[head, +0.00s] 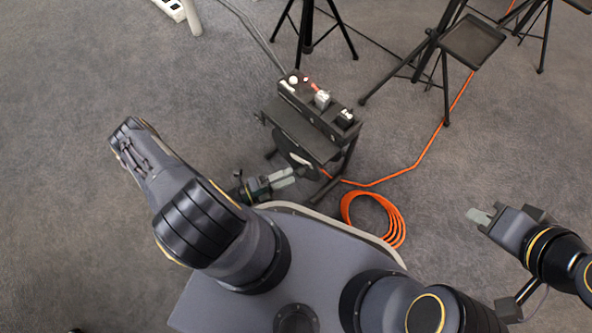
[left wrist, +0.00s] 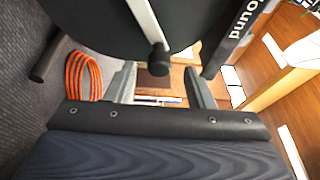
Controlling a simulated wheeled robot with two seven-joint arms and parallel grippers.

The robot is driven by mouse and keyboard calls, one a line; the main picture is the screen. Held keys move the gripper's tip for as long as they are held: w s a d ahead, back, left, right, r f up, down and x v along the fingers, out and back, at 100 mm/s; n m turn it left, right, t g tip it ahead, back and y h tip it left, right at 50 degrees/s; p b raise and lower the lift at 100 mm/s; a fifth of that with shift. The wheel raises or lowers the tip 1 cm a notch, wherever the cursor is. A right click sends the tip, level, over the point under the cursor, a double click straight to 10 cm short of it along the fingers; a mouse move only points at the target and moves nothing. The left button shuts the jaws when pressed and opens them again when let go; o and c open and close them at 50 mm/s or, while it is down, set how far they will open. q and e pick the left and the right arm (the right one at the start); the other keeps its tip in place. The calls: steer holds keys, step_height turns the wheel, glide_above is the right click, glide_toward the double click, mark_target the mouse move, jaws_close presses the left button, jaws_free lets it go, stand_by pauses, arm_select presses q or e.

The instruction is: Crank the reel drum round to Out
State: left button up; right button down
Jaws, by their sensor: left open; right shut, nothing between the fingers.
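The reel drum (head: 284,141) is a dark disc on the side of a black stand, partly hidden by the stand's top in the head view. In the left wrist view the drum (left wrist: 110,22) fills the top, with a pale crank arm (left wrist: 142,18) ending in a black knob (left wrist: 158,58). My left gripper (head: 290,177) is open beside the drum's lower edge. In the left wrist view its fingers (left wrist: 159,88) stand either side of the knob's line; I cannot tell whether they touch it. My right gripper (head: 478,216) is shut and empty, far right. No Out mark is readable.
A black box with small items (head: 318,105) tops the stand. An orange cable coil (head: 378,215) lies on the carpet right of it, its cable running to the back right. Black tripods (head: 308,35) and a stand with a flat tray (head: 472,42) are behind. Carpet at left is clear.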

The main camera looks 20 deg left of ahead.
arm_select(q)
steer(key=shift+v, duration=1.5)
